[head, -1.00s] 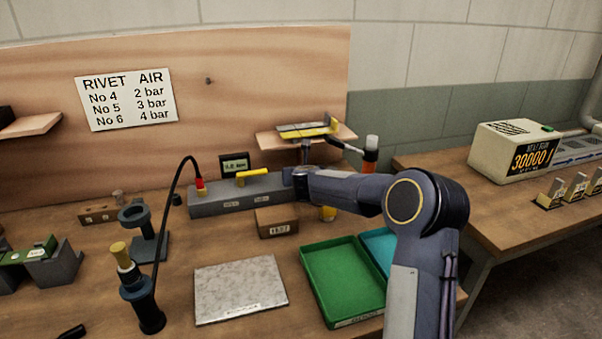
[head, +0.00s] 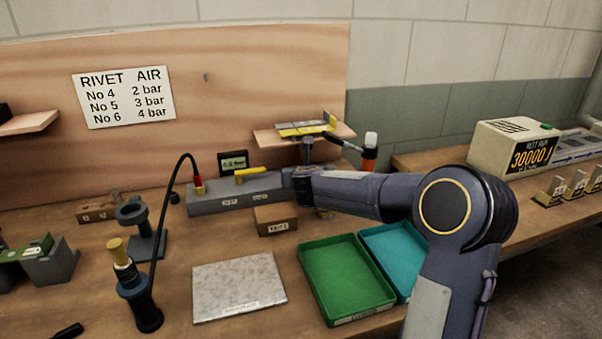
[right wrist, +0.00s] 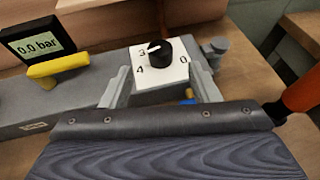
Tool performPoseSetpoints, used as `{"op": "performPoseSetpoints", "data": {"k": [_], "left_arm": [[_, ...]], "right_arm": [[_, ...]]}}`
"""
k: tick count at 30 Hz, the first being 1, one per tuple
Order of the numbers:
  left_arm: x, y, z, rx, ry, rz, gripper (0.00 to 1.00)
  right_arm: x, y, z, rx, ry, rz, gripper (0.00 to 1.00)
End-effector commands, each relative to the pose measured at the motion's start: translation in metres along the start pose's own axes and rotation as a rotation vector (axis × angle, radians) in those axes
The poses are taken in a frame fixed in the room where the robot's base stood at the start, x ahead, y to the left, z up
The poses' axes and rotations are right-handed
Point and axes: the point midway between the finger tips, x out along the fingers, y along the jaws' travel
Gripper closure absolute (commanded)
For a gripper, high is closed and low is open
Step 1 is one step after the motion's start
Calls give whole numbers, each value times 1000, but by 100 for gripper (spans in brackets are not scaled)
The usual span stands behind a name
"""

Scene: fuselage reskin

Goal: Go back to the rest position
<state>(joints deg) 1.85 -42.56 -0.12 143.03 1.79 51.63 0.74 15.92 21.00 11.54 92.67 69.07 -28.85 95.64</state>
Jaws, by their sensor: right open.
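My right arm comes in from the lower right in the head view and reaches to the right end of a grey regulator block (head: 225,197). My right gripper (right wrist: 162,78) is open in the right wrist view. Its two grey fingers stand on either side of a white dial plate (right wrist: 150,78) with a black knob (right wrist: 161,51). The fingers look apart from the knob; whether they touch the plate, I cannot tell. The numbers 3, 4 and 0 show around the knob. A gauge display (right wrist: 28,45) reads 0.0 bar, beside a yellow handle (right wrist: 57,65). My left gripper is not in view.
Below my forearm lie a green tray (head: 345,280) and a teal tray (head: 398,250). A small box (head: 275,220) stands before the block. A speckled plate (head: 238,288) lies at front centre.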

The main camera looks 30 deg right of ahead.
Motion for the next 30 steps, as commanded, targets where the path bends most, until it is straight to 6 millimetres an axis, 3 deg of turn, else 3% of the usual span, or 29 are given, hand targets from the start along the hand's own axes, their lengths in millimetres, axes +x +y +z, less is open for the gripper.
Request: {"op": "performPoseSetpoints", "data": {"k": [17,20,23,26,28,30], "left_arm": [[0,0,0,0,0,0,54],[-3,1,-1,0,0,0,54],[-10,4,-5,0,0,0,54],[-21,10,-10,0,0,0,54],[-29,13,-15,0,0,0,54],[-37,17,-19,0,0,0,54]], "right_arm": [[-5,0,0,-2,0,1,44],[-15,4,9,-62,-19,31,44],[-48,17,31,-267,-78,125,44],[-109,38,50,-648,-184,275,44],[-161,52,48,-978,-272,391,44],[-212,61,32,-1308,-362,501,44]]}}
